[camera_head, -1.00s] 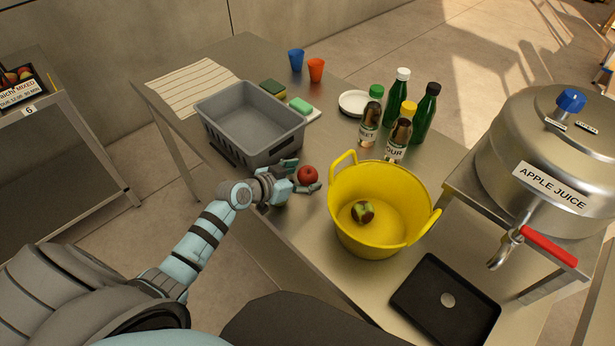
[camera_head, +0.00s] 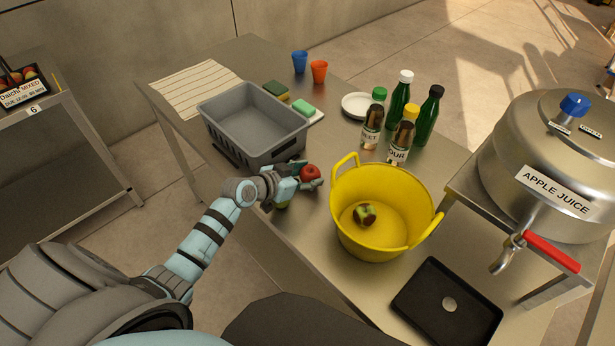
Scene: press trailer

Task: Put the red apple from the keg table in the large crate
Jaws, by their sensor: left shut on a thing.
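The red apple (camera_head: 310,173) is between the fingers of my left gripper (camera_head: 305,175), which is shut on it. The gripper is over the keg table (camera_head: 345,290), between the grey crate and the yellow tub. I cannot tell whether the apple touches the table. The grey slotted crate (camera_head: 220,147) stands behind and left of the gripper, with its visible interior empty. A smaller dark crate (camera_head: 45,82) of apples stands on a separate stand at far left. Which one is the large crate is not marked. My right gripper is out of view.
The yellow tub (camera_head: 350,230) holds a patchy brown-green apple (camera_head: 365,214). A small green thing (camera_head: 282,204) shows partly below my gripper. Bottles (camera_head: 425,118), shakers, cups and sponges stand behind. The juice keg (camera_head: 540,160) and a black scale-like pad (camera_head: 420,300) are at right.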

